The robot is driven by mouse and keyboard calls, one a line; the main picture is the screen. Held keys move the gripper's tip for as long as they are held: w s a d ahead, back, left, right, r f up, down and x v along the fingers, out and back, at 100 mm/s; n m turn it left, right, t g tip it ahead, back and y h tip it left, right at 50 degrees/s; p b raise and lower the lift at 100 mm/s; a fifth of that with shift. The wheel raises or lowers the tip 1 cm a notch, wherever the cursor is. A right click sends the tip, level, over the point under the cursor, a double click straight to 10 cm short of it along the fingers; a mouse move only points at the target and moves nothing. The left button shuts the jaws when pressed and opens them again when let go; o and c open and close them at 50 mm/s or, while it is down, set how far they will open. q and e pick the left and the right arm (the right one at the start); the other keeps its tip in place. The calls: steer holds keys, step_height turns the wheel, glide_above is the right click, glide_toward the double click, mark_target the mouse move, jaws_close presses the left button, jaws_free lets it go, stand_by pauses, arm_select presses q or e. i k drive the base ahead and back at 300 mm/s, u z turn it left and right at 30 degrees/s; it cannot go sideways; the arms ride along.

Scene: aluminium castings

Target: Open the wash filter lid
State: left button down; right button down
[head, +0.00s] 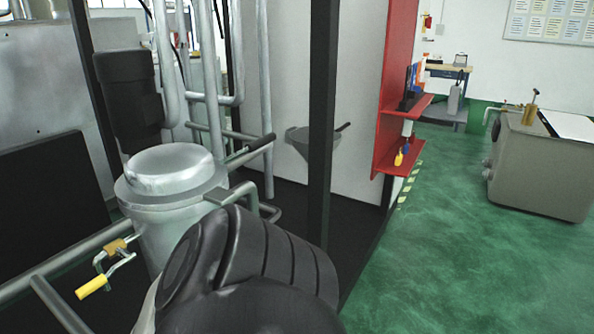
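The wash filter is a grey metal cylinder (172,236) standing at the left in the head view. Its domed, shiny lid (170,168) sits level on top, and I see no gap at the rim. A bar with a black grip (252,149) sticks out to the right beside the lid. A large black part of my own arm fills the bottom middle and covers the filter's lower right side. Neither of my grippers shows in this view.
A valve with a yellow handle (92,287) juts out left of the filter, among grey pipes. A dark motor (128,92) and upright pipes stand behind it. A black post (321,120) rises to the right. Open green floor (480,270) lies further right, before a grey tank (541,165).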

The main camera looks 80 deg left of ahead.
mark_target(173, 176)
steer(key=z, duration=0.85)
steer(key=i, duration=0.1)
steer(key=u, duration=3.95)
steer(key=k, duration=0.5)
steer(key=z, duration=1.55)
steer(key=i, duration=2.55)
steer(key=u, duration=3.5)
